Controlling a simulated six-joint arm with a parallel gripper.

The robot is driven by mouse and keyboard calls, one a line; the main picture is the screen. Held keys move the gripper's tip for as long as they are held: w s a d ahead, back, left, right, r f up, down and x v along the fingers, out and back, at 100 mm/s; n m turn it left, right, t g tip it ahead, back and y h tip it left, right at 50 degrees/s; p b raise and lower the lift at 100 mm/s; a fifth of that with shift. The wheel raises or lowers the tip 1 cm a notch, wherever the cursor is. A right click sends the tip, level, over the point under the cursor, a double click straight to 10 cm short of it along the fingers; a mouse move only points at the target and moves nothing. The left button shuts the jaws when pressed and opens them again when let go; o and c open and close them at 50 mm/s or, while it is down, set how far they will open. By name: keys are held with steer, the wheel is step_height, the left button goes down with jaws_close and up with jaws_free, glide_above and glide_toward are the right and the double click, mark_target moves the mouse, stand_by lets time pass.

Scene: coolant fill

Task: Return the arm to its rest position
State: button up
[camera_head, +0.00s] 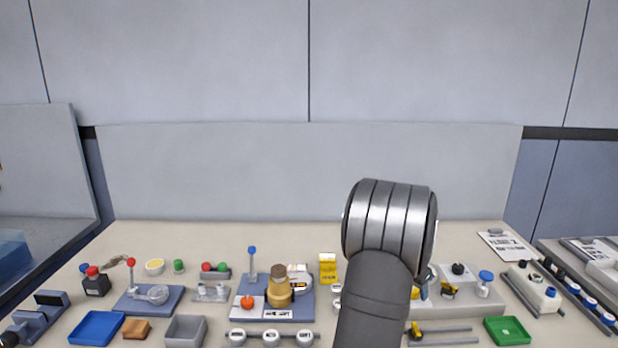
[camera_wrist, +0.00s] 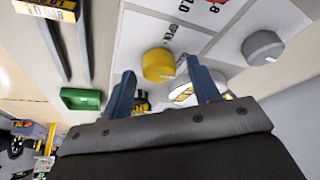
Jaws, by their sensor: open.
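My arm (camera_head: 375,300) rises from the bottom edge, right of centre in the head view, and a ribbed metal joint (camera_head: 390,220) of it stands above the bench. The arm hides part of the bench behind it, and my fingers do not show in that view. In the wrist view my gripper (camera_wrist: 163,85) is open, with two blue-grey fingers apart. A yellow round cap (camera_wrist: 158,64) shows beyond the gap between the fingertips, on a white panel with the word OPEN. Nothing is held. I cannot tell the distance to the cap.
The bench (camera_head: 210,235) is crowded along its front with small fixtures. A blue tray (camera_head: 96,328) and a grey bin (camera_head: 186,331) stand front left. A green tray (camera_head: 507,331) stands front right. A brown-capped yellow bottle (camera_head: 279,288) stands left of my arm. The back strip is mostly clear.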

steer(key=shift+s+d+n+t+y, duration=0.1)
steer(key=shift+n+t+y, duration=0.35)
steer(key=shift+n, duration=1.2)
steer(key=shift+s+d+n+t+y, duration=0.2)
steer(key=shift+n+y, duration=0.45)
steer(key=shift+n, duration=1)
steer(key=shift+w+a, duration=0.15)
steer(key=shift+m, duration=0.3)
steer(key=shift+w+a+m+g+h, duration=0.1)
steer(key=shift+m+g+h, duration=0.3)
steer(key=shift+m, duration=0.9)
steer(key=shift+a+m+g+h, duration=0.15)
steer(key=shift+m+h, duration=0.45)
steer(key=shift+m, duration=0.7)
steer(key=shift+d, duration=0.1)
